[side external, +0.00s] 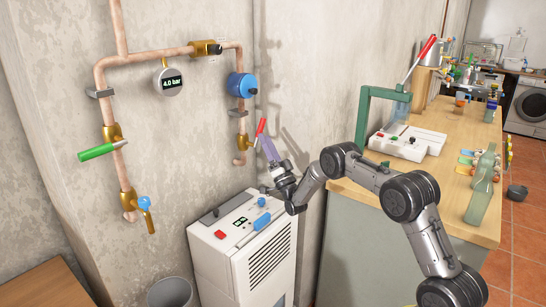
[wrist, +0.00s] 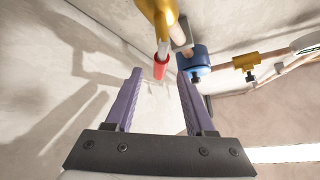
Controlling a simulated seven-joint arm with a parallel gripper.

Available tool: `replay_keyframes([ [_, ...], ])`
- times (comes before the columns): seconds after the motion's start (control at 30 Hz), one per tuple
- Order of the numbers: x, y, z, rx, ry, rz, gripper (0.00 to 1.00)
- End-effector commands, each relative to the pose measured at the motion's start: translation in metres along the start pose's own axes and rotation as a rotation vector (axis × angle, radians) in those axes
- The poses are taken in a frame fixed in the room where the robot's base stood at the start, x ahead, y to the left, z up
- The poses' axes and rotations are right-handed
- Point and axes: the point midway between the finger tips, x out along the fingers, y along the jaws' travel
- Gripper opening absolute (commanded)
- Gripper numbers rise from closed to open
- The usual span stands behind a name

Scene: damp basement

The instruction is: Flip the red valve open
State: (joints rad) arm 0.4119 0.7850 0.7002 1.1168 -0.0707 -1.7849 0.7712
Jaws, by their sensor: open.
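The red valve handle (side external: 261,127) is a short red lever slanting up and to the right from a brass valve body (side external: 242,142) on the right-hand copper pipe. In the wrist view the red handle (wrist: 161,67) shows between the tips of my purple fingers, with a gap on each side, and the brass body (wrist: 157,14) is above it. My gripper (side external: 263,139) is open and empty, its fingers pointing up at the handle. I cannot tell how deep the handle lies between the fingertips.
A blue round fitting (side external: 242,86) sits on the pipe above the valve. A green-handled valve (side external: 100,151) and a gauge (side external: 168,79) are to the left. A white dehumidifier-like unit (side external: 240,245) stands below my gripper. A workbench (side external: 455,190) is to the right.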

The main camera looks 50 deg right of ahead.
Motion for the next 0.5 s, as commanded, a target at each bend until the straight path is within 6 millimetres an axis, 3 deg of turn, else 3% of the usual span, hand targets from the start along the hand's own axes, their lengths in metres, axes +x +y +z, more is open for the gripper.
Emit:
replay_keyframes([
  [0.2, -0.039, 0.000, 0.000, 0.000, -0.001, 0.001, 0.55],
  [0.5, -0.055, 0.000, 0.000, 0.000, 0.000, -0.001, 0.55],
])
